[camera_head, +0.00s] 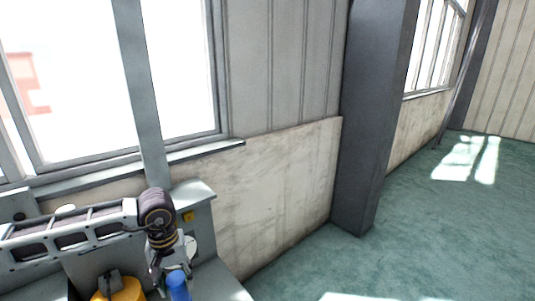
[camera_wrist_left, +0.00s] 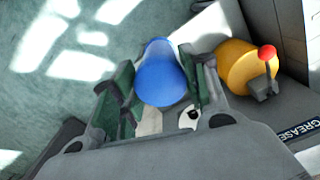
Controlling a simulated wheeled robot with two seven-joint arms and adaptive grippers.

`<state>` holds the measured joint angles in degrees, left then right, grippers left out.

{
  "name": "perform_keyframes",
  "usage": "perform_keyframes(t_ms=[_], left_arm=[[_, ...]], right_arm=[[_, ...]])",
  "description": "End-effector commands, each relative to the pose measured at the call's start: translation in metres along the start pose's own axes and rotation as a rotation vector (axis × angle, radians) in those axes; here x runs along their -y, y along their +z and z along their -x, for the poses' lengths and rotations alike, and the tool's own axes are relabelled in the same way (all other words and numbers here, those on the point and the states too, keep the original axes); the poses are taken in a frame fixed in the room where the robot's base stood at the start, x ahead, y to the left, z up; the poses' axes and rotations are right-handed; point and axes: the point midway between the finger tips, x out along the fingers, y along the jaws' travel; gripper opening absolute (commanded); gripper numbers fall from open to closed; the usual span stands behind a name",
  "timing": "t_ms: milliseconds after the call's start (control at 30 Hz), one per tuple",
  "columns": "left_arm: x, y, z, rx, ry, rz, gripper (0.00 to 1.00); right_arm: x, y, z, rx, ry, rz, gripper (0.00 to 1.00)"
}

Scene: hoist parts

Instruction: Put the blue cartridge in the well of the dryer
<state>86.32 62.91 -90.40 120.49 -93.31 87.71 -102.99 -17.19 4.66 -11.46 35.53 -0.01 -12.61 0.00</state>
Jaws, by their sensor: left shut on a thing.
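The blue cartridge (camera_head: 178,287) is held at the end of my left arm, low in the head view. My left gripper (camera_head: 168,270) is shut on it, and the fingers are partly hidden there. In the left wrist view the blue cartridge (camera_wrist_left: 160,72) sits between the two green-padded fingers of my left gripper (camera_wrist_left: 160,85), one on each side. I cannot tell for certain which part is the dryer, and no well shows clearly. My right gripper is in neither view.
A yellow rounded body (camera_head: 118,291) stands left of the cartridge; in the wrist view it (camera_wrist_left: 240,68) has a red-knobbed lever (camera_wrist_left: 267,52). A grey surface there carries a GREASE label (camera_wrist_left: 297,132). A grey ledge and window are behind; green floor (camera_head: 400,250) is open at right.

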Motion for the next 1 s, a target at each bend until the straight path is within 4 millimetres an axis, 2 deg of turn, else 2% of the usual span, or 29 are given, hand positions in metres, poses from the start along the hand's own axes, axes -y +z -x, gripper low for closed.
perform_keyframes(t_ms=[300,533,700,1000], left_arm=[[-0.025,-0.023,0.061,-0.004,0.003,-0.033,0.04],[-0.03,-0.035,0.097,-0.003,0.002,-0.036,0.04],[-0.031,-0.039,0.109,-0.002,0.001,-0.036,0.04],[-0.031,-0.039,0.111,0.0,0.001,-0.037,0.04]], right_arm=[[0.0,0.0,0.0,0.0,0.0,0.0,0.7],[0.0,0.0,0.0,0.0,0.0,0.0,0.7],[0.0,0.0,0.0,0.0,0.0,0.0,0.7],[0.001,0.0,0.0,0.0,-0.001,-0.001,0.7]])
